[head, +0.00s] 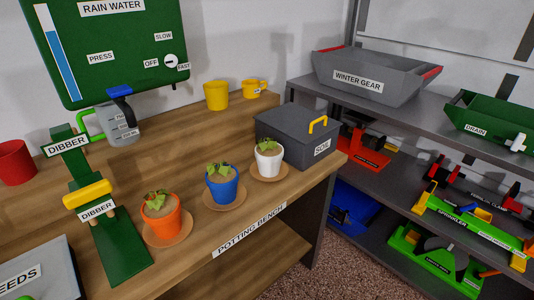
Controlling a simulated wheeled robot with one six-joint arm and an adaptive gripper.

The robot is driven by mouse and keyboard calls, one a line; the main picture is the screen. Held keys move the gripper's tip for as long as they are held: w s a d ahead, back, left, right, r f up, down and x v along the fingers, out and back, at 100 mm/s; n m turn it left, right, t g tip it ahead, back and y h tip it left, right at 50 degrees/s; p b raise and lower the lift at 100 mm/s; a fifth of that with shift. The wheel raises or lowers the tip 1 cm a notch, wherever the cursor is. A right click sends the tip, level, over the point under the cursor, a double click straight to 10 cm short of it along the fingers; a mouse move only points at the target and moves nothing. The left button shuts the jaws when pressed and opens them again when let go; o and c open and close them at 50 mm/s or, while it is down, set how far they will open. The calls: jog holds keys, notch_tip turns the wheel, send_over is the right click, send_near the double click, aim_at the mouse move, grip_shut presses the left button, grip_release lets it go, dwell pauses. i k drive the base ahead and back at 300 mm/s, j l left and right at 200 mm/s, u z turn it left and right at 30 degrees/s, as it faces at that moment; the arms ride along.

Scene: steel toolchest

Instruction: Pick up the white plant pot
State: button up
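The white plant pot (268,163) stands upright on a round terracotta saucer (284,176) on the potting bench. It holds soil and a small green seedling. It is the rightmost of three pots, just in front of the grey SOIL box. My gripper is not in view.
A blue pot (222,188) and an orange pot (161,222) stand on saucers to the left. The SOIL box (308,150) with a yellow handle is close behind the white pot. A green dibber stand (118,240) is at left. Yellow cups (216,96) stand at the back.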

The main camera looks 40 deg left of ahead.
aim_at(269, 155)
jog(key=i+u, duration=0.3)
jog(key=u, duration=0.2)
jog(key=i+l+u, duration=0.1)
jog(key=i+u, duration=0.15)
jog(key=u, duration=0.2)
jog(key=i+u, duration=0.2)
jog(key=u, duration=0.2)
jog(key=i+u, duration=0.15)
jog(key=u, duration=0.25)
jog(key=i+l+u, duration=0.15)
jog(key=u, duration=0.3)
